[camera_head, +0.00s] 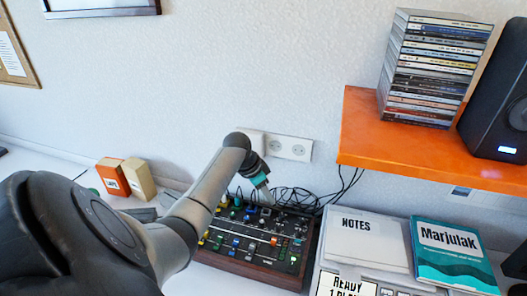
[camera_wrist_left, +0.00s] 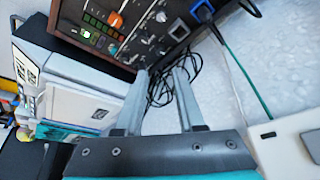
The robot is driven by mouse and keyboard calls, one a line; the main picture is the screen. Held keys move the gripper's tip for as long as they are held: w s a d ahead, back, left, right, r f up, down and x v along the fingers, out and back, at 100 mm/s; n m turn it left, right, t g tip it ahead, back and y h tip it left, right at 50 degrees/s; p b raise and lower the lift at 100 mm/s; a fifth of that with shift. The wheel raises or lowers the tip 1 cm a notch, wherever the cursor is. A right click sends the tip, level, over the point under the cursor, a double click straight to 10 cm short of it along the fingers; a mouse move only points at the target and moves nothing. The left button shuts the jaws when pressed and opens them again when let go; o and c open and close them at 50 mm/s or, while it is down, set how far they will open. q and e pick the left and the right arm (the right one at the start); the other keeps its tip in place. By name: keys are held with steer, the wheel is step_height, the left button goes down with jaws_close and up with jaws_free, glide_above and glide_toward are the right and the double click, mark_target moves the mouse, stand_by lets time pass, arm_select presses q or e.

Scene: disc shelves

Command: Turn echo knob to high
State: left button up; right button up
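The mixer (camera_head: 262,247), with wooden sides and a dark panel of faders and knobs, sits on the white desk. I cannot read which knob is the echo knob. My left gripper (camera_head: 266,193) is over the back edge of the mixer in the head view, pointing down. In the left wrist view its two fingers (camera_wrist_left: 161,73) stand apart with nothing between them, the tips close to the knob end of the panel. My right gripper is not in view.
Black cables (camera_head: 292,196) lie behind the mixer below a wall socket (camera_head: 289,147). An orange shelf (camera_head: 420,150) with stacked discs (camera_head: 432,70) and a speaker (camera_head: 503,98) overhangs the right.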

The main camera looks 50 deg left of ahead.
arm_select(q)
steer(key=shift+v, duration=1.25)
steer(key=shift+d, duration=0.1)
steer(key=n+g+y+b, duration=0.1)
steer(key=n+g+b, duration=0.3)
steer(key=n+b, duration=0.75)
glide_above(282, 215)
steer(key=p, duration=0.3)
steer(key=n, duration=0.4)
step_height(282, 215, down, 14)
steer(key=b, duration=0.5)
steer(key=shift+d+f, duration=0.1)
steer(key=shift+f, duration=0.05)
jaws_close()
